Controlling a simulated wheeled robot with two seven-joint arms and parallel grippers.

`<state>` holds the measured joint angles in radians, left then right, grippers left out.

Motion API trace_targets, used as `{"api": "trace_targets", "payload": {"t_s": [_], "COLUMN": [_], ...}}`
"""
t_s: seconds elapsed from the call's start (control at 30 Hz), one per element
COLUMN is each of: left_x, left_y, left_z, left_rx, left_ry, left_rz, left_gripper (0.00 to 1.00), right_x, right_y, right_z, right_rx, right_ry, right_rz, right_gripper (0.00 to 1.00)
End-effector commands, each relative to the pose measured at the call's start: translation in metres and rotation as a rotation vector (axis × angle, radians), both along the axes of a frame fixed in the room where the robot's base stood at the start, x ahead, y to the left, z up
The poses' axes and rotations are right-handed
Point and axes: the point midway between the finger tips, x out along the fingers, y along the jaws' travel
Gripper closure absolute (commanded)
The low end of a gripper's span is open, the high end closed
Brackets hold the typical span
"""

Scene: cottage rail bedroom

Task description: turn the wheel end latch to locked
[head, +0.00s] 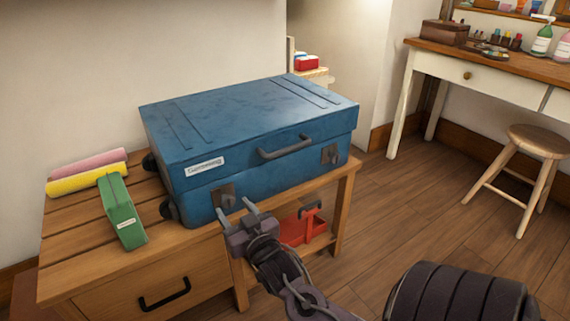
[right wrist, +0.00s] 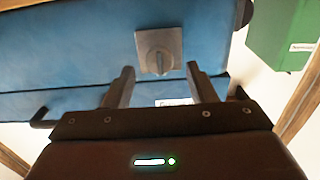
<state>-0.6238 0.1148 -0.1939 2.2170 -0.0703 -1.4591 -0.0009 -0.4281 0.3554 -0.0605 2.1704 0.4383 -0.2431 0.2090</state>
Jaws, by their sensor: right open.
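A blue suitcase (head: 255,130) lies closed on a slatted wooden bench, its dark wheels (head: 168,208) at the left end. The wheel end latch (head: 225,194) is a grey plate with a turn knob on the front face near those wheels. My right gripper (head: 250,212) is open and empty just in front of this latch. In the right wrist view the latch (right wrist: 158,50) shows ahead, between the two spread fingers (right wrist: 163,86) and beyond their tips, apart from them. Another latch (head: 329,154) sits at the right end of the front. My left gripper is not in view.
A green box (head: 121,212) lies on the bench (head: 75,235) left of the suitcase, with yellow and pink rolls (head: 86,178) behind. The suitcase handle (head: 285,148) sticks out between the latches. A red tray (head: 302,229) sits lower, below the suitcase.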

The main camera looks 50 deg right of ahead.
Motion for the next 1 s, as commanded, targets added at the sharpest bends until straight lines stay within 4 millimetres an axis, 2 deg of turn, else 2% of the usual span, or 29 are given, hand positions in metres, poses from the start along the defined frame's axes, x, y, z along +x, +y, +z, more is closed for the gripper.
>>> {"api": "trace_targets", "payload": {"t_s": [0.1, 0.27, 0.3, 0.57, 0.77, 1.0], "left_x": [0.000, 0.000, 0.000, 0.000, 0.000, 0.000], "left_y": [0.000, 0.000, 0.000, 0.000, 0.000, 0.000], "left_z": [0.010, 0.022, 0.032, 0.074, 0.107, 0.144], "left_rx": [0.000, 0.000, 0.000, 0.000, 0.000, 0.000], "left_ry": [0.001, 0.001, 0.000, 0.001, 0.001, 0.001], "left_rz": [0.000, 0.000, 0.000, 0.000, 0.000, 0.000], "left_gripper": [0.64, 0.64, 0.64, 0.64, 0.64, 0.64], "right_x": [-0.023, -0.049, -0.044, -0.042, -0.051, -0.073], "right_y": [0.005, 0.011, 0.010, 0.009, 0.010, 0.014], "right_z": [0.002, 0.002, -0.004, -0.053, -0.093, -0.136], "right_rx": [0.004, 0.002, -0.005, -0.034, -0.049, -0.062], "right_ry": [0.005, 0.011, 0.041, 0.215, 0.355, 0.521], "right_rz": [0.000, -0.001, -0.001, 0.012, 0.028, 0.055], "right_gripper": [0.49, 0.49, 0.49, 0.49, 0.49, 0.49]}}
